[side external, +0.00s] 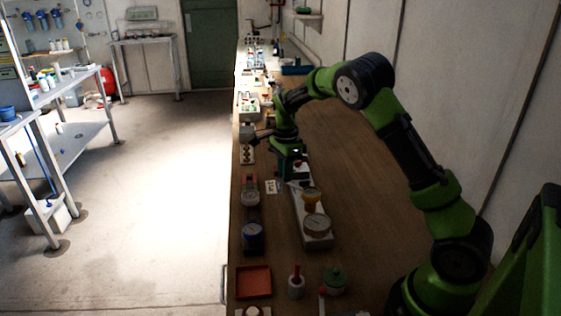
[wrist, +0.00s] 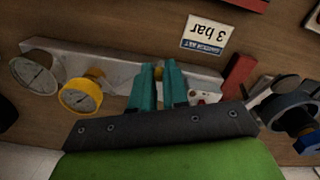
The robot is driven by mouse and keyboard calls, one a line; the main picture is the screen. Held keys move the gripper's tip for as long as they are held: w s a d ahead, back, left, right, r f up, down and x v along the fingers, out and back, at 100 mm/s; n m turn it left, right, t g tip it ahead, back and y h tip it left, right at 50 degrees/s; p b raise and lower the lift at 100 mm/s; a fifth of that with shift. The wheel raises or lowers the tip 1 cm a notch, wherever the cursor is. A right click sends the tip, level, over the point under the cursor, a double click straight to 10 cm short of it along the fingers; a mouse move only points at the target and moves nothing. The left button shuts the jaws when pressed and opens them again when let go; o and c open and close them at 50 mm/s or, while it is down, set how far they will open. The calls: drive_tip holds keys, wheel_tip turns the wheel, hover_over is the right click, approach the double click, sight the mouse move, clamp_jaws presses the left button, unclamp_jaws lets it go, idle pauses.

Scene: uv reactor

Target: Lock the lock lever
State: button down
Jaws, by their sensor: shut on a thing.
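My gripper (wrist: 159,72) has teal fingers, which also show in the side view (side external: 294,168). It points down at the far end of a long pale grey base (side external: 316,238), which also shows in the wrist view (wrist: 108,66). The fingers are close together around a small yellow part (wrist: 159,72) at the base, mostly hidden between them. I cannot tell for sure that this part is the lock lever. A yellow gauge (wrist: 81,95) and a white-faced gauge (wrist: 34,75) stand on the same base.
A "3 bar" card (wrist: 206,35) lies beside the base. A red tray (side external: 253,282) and a green-topped item (side external: 334,280) sit at the near end of the bench.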

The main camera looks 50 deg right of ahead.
drive_tip(key=shift+a, duration=0.1)
drive_tip(key=s+a+n, duration=0.2)
drive_tip(key=a+n, duration=0.3)
drive_tip(key=n, duration=0.4)
drive_tip(key=shift+s+a, duration=0.2)
drive_tip(key=shift+a, duration=0.05)
idle(0.4)
idle(0.4)
drive_tip(key=c, duration=1.1)
unclamp_jaws()
drive_tip(key=shift+c, duration=0.2)
wheel_tip(320, 180, up, 17)
